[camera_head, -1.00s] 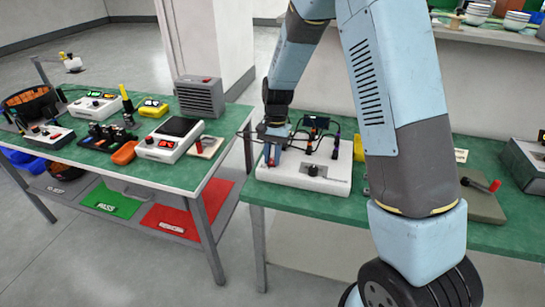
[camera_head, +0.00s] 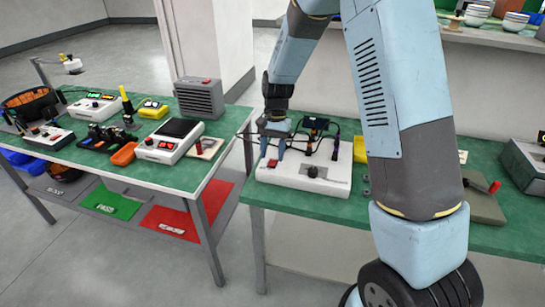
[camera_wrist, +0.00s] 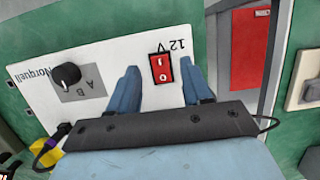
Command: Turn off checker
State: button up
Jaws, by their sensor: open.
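The checker appears to be the white box (camera_head: 325,185) on the right-hand green table. Which side is pressed is unclear. A black knob (camera_wrist: 67,76) beside A and B marks is left of it. My gripper (camera_wrist: 162,80) is open and empty, its fingers on either side of the switch in the wrist view. In the head view, my gripper (camera_head: 273,148) is just above the switch.
Black cables and a small fixture (camera_head: 316,125) stand at the back of the box. A yellow block (camera_head: 360,148) is near its right. A gap separates this table from the left table, which holds several devices, including a grey vented box (camera_head: 200,97).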

jog(key=v, duration=1.1)
jog(key=shift+r, duration=0.3)
jog(key=s+d+r+n+t, duration=0.1)
jog(key=s+d+r+t, duration=0.2)
jog(key=s+d+r, duration=0.6)
jog(key=s+d+r+n+t, duration=0.25)
jog(key=s+d+r, duration=0.35)
jog(key=s, duration=0.4)
jog(key=s+d+r+t+h, duration=0.1)
jog(key=s+d+t, duration=0.1)
jog(key=s, duration=0.7)
jog(key=shift+r+t, duration=0.25)
jog(key=shift+t, duration=0.1)
jog(key=shift+s+d+n, duration=0.25)
jog(key=shift+s+d, duration=0.05)
jog(key=shift+s, duration=0.1)
jog(key=shift+c, duration=0.6)
jog(key=shift+s+f, duration=0.1)
jog(key=shift+s, duration=0.05)
